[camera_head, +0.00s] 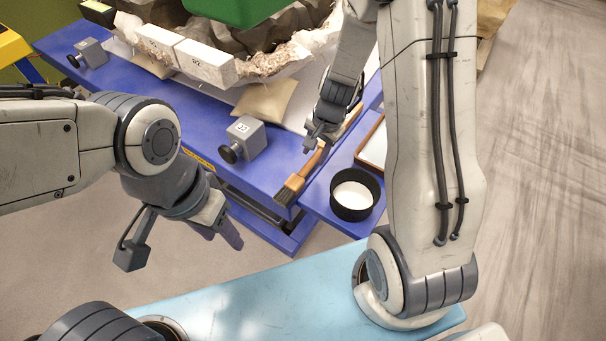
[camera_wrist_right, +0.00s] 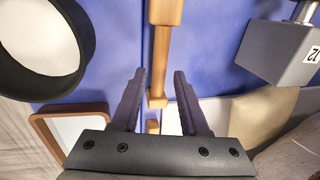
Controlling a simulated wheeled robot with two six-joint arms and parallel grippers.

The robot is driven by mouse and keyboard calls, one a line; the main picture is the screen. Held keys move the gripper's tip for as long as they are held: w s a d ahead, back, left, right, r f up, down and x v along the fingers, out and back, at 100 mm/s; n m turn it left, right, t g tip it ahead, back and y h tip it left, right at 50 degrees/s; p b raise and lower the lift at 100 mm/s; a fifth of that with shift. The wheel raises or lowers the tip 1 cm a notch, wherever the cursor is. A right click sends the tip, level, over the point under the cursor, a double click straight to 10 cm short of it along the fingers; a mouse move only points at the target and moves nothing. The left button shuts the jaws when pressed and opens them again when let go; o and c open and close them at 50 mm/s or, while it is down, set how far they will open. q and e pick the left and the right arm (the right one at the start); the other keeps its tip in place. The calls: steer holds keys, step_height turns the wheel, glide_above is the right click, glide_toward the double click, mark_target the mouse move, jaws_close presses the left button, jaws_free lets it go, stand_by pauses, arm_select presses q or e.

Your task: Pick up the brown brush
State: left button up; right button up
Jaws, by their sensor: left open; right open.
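The brown brush (camera_head: 298,180) lies on the blue table near its front edge, its dark bristles toward me and its wooden handle running back under my right gripper. My right gripper (camera_head: 318,138) is open over the handle. In the right wrist view, the handle (camera_wrist_right: 160,65) runs between the two spread fingers (camera_wrist_right: 160,78), with a gap on each side. I cannot tell how far above it the fingers are. My left gripper (camera_head: 222,235) is open and empty, in front of the table and away from the brush. The far end of the handle is partly hidden in the head view.
A black bowl of white material (camera_head: 337,206) stands just right of the brush, with a wood-rimmed tray (camera_head: 362,155) behind it. A grey block (camera_head: 246,137) sits to the left. A tan sandbag (camera_head: 266,100) and a large fossil jacket (camera_head: 283,68) lie behind.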

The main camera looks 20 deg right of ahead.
mark_target(312, 161)
steer(key=f, duration=0.1)
steer(key=f+b, duration=0.1)
steer(key=f, duration=0.2)
steer(key=shift+w+a+f+b, duration=0.2)
steer(key=shift+w+a+b, duration=0.05)
steer(key=shift+w+b, duration=0.1)
jaws_close()
stand_by(1.0)
